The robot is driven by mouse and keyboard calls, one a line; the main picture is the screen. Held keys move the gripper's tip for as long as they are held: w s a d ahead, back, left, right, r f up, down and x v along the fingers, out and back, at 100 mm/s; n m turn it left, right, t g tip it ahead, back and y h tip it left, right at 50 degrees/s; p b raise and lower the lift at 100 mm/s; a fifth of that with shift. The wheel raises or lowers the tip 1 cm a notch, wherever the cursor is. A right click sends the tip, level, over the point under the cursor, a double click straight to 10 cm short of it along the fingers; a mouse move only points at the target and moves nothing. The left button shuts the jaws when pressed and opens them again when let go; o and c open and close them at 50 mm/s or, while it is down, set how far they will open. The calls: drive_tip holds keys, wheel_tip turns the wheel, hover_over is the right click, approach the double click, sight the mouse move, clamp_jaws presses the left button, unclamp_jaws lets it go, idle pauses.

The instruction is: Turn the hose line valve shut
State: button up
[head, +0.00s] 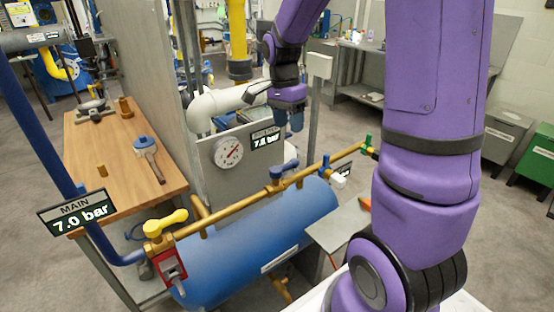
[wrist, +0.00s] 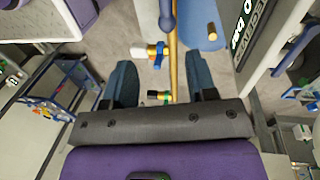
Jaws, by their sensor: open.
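A brass pipe (head: 232,215) runs above the blue tank and carries several valves. A yellow-handled valve (head: 166,223) sits at its left end beside a red tag. A blue-handled valve (head: 284,169) sits mid-pipe. A small blue-handled valve with a white end (head: 330,166) is farther right, and a green-handled one (head: 367,143) is at the right end. I cannot tell by label which is the hose line valve. My gripper (head: 290,118) is open and empty above the pipe. In the wrist view the small blue valve (wrist: 159,54) and the green one (wrist: 159,96) appear between its fingers (wrist: 162,88).
The blue tank (head: 235,262) lies under the pipe. A gauge (head: 228,152) and a sign reading 7.0 bar (head: 267,138) stand behind it. A MAIN 7.0 bar sign (head: 77,212) is at left, near a wooden bench (head: 95,150). A grey post stands behind my gripper.

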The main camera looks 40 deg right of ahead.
sight(290, 161)
drive_tip(key=shift+m, duration=0.4)
drive_tip(key=f, duration=0.8)
drive_tip(key=s+f, duration=0.1)
drive_tip(key=f, duration=0.3)
drive_tip(key=shift+d, duration=0.1)
clamp_jaws()
